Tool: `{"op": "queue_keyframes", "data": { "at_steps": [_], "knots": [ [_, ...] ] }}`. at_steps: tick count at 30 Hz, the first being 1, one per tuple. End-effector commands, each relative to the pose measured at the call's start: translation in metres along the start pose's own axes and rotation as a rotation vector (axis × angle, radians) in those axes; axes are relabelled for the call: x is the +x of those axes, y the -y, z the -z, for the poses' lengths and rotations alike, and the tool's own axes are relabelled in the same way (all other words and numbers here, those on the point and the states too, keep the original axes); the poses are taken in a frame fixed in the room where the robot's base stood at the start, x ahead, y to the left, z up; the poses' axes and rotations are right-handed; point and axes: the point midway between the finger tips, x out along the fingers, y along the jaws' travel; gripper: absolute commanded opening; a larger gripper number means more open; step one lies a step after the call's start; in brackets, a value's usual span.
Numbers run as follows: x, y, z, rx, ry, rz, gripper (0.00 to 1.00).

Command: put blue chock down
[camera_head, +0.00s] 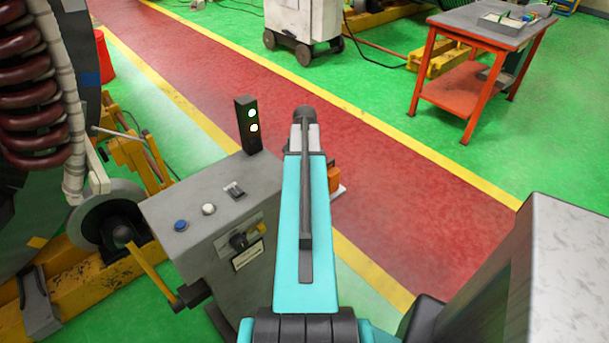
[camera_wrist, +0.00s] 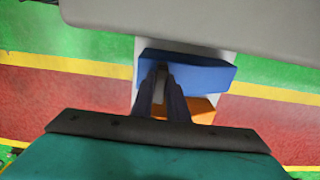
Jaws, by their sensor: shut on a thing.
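The blue chock (camera_wrist: 205,74) is a block seen in the wrist view, just above the middle. My gripper (camera_wrist: 163,72) reaches up to it with two dark fingers close together, and it is shut on the chock near its left part. An orange block (camera_wrist: 200,107) lies just below the chock in that view, partly behind the fingers. A white surface (camera_wrist: 226,57) shows beneath both; whether the chock touches it, I cannot tell. In the head view my arm hides the gripper and the chock.
A grey control box (camera_head: 215,215) with a signal light (camera_head: 248,125) stands close left of my arm. A large coil machine (camera_head: 35,100) is farther left. An orange table (camera_head: 480,60) stands at the back right. The red walkway (camera_head: 400,190) is mostly clear.

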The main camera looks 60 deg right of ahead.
Motion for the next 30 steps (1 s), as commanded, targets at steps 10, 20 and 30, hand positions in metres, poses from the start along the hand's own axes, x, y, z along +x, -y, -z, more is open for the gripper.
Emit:
{"op": "queue_keyframes", "data": {
  "at_steps": [10, 20, 30],
  "knots": [
    [0.0007, 0.0011, -0.0006, -0.002, -0.001, 0.002, 0.0],
    [0.0024, 0.0007, -0.0007, -0.001, 0.0, 0.0, 0.33],
    [-0.0017, 0.0008, -0.0005, -0.001, -0.001, 0.001, 0.33]
  ]
}}
